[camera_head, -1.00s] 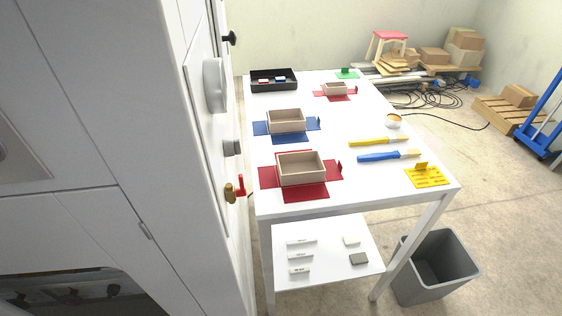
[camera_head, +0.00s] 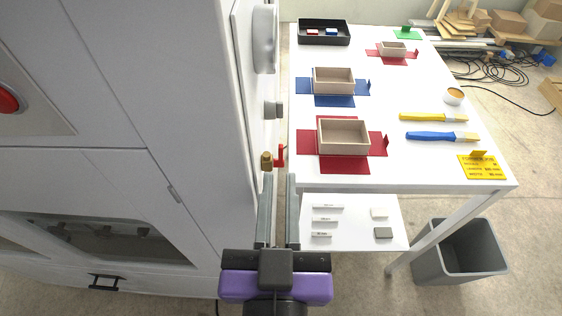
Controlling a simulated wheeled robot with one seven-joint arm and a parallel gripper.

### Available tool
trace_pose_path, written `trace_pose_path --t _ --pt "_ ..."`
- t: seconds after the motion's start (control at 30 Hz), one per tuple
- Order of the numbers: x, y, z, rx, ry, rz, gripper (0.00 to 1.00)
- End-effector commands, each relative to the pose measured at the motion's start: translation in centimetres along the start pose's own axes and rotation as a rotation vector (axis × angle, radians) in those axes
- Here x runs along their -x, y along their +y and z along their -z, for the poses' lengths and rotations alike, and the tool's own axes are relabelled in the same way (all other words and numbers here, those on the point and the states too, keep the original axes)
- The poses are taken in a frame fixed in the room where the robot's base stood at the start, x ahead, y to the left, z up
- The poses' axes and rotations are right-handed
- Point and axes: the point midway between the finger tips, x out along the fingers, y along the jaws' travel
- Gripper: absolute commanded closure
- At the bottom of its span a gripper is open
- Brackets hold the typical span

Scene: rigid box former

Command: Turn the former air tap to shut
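The air tap is a brass body (camera_head: 266,161) with a red lever handle (camera_head: 281,156), on the side of the white machine cabinet beside the table. The lever stands roughly upright in the picture. My gripper (camera_head: 278,178) has come up from the bottom of the view, with a purple body and two long grey fingers pointing at the tap. The fingers are apart with nothing visible between them. Their tips show just below the tap and lever; I cannot tell whether they touch it.
The cabinet's side (camera_head: 205,120) is close on the left, with a grey knob (camera_head: 272,110) above the tap. The white table (camera_head: 420,165) on the right holds box trays on red and blue blanks, brushes and a yellow card. A grey bin (camera_head: 455,262) stands below right.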

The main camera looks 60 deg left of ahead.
Motion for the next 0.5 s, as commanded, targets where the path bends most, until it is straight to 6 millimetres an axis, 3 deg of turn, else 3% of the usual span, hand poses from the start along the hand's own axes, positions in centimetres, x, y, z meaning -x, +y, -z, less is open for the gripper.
trace_pose_path --t 0.5 --pt "-5.1 0.0 0.1 -0.001 0.000 0.000 0.85"
